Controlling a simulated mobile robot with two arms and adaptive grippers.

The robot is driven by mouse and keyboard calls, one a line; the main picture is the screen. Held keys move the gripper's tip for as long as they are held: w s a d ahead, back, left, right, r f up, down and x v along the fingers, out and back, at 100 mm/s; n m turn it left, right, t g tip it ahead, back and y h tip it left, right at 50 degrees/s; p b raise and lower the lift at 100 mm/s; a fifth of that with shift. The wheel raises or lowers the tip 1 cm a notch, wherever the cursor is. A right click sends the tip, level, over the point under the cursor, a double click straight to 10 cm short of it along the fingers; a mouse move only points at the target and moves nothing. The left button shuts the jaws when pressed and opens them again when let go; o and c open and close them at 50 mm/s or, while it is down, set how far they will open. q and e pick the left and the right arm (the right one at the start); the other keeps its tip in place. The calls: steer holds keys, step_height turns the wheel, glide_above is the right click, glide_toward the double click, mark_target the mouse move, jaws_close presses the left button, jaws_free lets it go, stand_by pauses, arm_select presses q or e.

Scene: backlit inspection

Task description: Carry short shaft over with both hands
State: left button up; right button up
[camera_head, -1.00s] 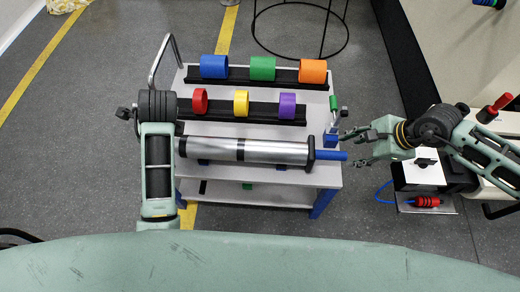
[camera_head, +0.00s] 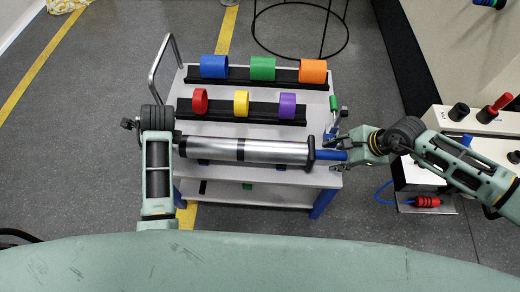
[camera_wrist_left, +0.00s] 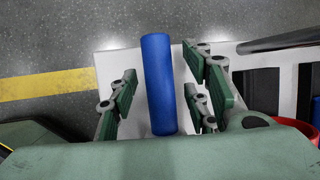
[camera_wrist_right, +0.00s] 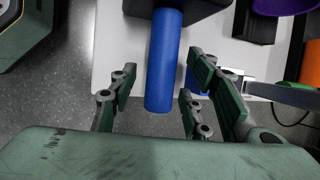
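The short shaft (camera_head: 240,150) is a silver cylinder with a dark band and a black end collar. It lies level across the front of the cart. Its blue right end (camera_head: 330,155) sits between the parted fingers of my right gripper (camera_head: 340,149). In the right wrist view this blue end (camera_wrist_right: 163,62) has gaps on both sides. My left gripper's fingers are mostly hidden in the head view behind my wrist. In the left wrist view my left gripper (camera_wrist_left: 165,97) is open, with a blue rod (camera_wrist_left: 158,75) between its fingers; its join to the shaft is not visible.
On the cart (camera_head: 195,190), two black racks hold coloured rings behind the shaft. A metal handle (camera_head: 160,60) rises at the cart's left. A bench (camera_head: 465,122) with pegs stands at the right. A round wire stand (camera_head: 300,50) is behind the cart.

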arm_select(q)
jaws_close()
arm_select(e)
jaws_close()
arm_select(q)
steer(key=shift+w+r, duration=0.15)
steer(key=shift+r, duration=0.15)
arm_select(e)
steer(key=shift+w+r, duration=0.15)
steer(key=shift+r, duration=0.2)
